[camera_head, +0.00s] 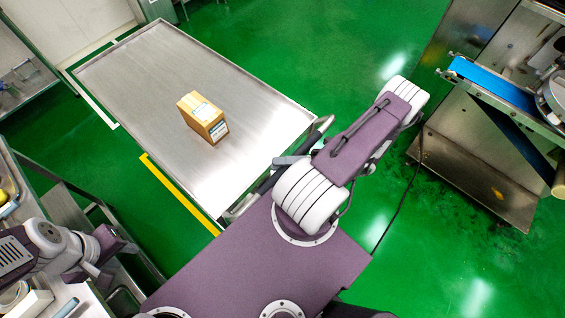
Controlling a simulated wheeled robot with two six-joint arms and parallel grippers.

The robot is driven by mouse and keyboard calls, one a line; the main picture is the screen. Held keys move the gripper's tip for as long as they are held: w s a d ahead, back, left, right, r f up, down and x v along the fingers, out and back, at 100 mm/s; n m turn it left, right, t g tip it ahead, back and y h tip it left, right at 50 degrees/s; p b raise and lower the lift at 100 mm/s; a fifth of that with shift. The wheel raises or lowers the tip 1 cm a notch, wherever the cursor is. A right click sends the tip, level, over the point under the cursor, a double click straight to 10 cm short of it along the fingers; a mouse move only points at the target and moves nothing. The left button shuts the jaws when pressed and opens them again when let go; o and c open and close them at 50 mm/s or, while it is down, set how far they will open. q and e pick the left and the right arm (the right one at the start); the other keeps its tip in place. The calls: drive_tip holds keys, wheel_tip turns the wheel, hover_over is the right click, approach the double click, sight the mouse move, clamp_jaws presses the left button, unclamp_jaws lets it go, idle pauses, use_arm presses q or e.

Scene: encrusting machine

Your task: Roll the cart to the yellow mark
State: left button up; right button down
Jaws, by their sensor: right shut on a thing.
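The cart (135,75) is a flat steel-topped trolley in the upper left, tilted across the view. Its handle (322,128) runs along its near right end. A yellow mark (180,194) on the green floor runs beside the cart's lower left edge; the cart may cover part of it. My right gripper (279,168) is at the handle and shut on it, partly hidden by my arm. My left gripper (98,272) is at the lower left over the side bench, apart from the cart; its fingers are not clear.
A cardboard box (200,115) stands on the cart top. A white floor line (98,108) lies left of the cart. A machine with a blue belt (495,85) stands at the right. A metal bench (60,205) is at the left. Green floor is open between cart and machine.

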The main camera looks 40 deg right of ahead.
drive_tip(key=shift+d+r, duration=0.1)
drive_tip(key=shift+r, duration=0.05)
drive_tip(key=c, duration=1.1)
unclamp_jaws()
drive_tip(key=shift+c, duration=0.2)
drive_tip(key=b+v, duration=0.3)
drive_tip(key=v, duration=0.6)
